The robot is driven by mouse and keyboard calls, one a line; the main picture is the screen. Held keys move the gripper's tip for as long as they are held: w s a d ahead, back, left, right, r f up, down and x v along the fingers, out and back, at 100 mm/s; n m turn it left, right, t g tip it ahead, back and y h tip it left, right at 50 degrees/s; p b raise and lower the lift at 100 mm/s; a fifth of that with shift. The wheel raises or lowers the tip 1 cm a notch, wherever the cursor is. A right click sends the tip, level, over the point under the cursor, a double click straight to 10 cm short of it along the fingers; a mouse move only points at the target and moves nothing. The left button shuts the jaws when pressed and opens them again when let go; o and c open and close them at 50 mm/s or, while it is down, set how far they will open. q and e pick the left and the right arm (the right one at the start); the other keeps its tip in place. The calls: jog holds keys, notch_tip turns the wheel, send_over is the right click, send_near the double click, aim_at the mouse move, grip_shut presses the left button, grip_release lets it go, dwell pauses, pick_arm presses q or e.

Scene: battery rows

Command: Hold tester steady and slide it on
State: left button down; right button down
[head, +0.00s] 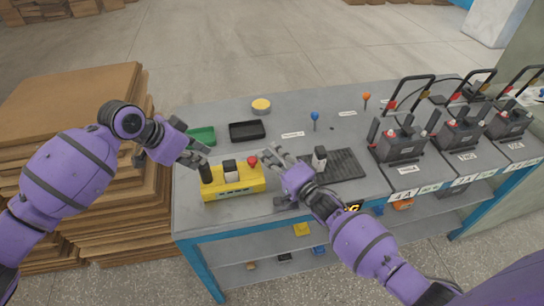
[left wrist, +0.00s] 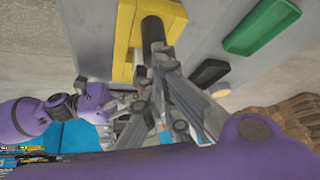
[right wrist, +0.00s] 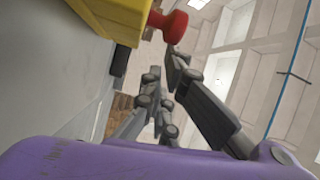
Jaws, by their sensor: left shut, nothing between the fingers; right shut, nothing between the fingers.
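The yellow tester (head: 234,185) stands on the grey bench. It has a black grip post (head: 206,172) at its left end, a dark-topped block in its middle and a red knob (head: 252,160) at its right end. My left gripper (head: 200,153) is shut and empty beside the top of the black post, which also shows close to the fingertips in the left wrist view (left wrist: 153,28). My right gripper (head: 272,155) is shut and empty just right of the red knob, which shows near the fingertips in the right wrist view (right wrist: 172,25). I cannot tell whether either touches the tester.
A green tray (head: 202,136) and a black tray (head: 247,131) lie behind the tester. A dark ribbed mat (head: 345,165) lies to its right. Batteries (head: 402,145) with raised handles stand in a row at the right. Stacked cardboard (head: 70,100) stands left of the bench.

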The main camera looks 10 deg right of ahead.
pick_arm(q)
jog(key=shift+s+f, duration=0.35)
jog(key=shift+f, duration=0.2)
pick_arm(e)
jog(key=shift+f, duration=0.2)
pick_arm(q)
jog(key=shift+d, duration=0.15)
pick_arm(e)
jog(key=shift+s, duration=2.5)
jog(key=v, duration=1)
jog(key=shift+d+r, duration=0.1)
jog(key=shift+r, duration=0.05)
pick_arm(q)
jog(key=shift+w+r, duration=0.1)
jog(key=shift+r, duration=0.05)
pick_arm(e)
jog(key=shift+r, duration=0.1)
